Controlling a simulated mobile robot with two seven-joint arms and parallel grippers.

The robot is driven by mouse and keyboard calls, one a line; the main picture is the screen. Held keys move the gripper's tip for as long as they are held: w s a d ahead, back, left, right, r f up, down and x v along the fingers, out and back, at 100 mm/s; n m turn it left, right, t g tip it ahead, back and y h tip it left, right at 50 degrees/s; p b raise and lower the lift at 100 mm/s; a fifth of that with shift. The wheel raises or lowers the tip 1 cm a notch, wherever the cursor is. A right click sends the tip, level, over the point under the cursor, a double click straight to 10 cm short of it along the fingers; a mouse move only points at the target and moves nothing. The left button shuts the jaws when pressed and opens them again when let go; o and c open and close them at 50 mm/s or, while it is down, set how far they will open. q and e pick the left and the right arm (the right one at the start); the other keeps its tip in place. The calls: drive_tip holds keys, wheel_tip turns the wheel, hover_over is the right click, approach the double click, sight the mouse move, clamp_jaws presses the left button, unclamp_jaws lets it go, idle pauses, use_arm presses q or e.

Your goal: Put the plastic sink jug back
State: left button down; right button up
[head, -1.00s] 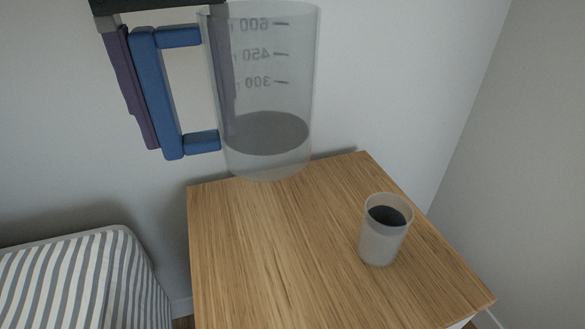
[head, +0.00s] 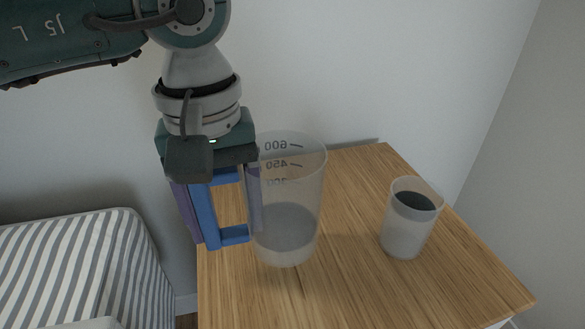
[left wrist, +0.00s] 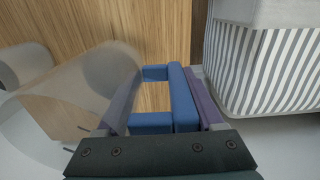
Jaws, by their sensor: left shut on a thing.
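The clear plastic jug (head: 292,190) has a blue handle (head: 206,215) on its left side and printed level marks. It is upright, with some greyish liquid low inside. It is over the wooden top; I cannot tell whether its base touches the wood. My left gripper (head: 218,205) comes down from above, its purple fingers on either side of the handle, shut on it. In the left wrist view the handle (left wrist: 183,98) sits between the fingers (left wrist: 160,92) and the jug (left wrist: 85,90) is to the left. My right gripper is not in view.
A translucent cup (head: 409,225) with dark liquid stands on the wooden counter (head: 355,290), right of the jug with a gap between. A striped bed or cushion (head: 75,270) is at the left, beyond a gap. Walls are behind and right.

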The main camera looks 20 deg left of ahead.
sight(228, 233)
use_arm(q)
drive_tip(key=shift+f+b, duration=0.55)
drive_tip(key=shift+f, duration=1.45)
drive_tip(key=shift+f+b, duration=0.2)
drive_tip(key=shift+b, duration=0.1)
unclamp_jaws()
drive_tip(key=shift+r, duration=0.1)
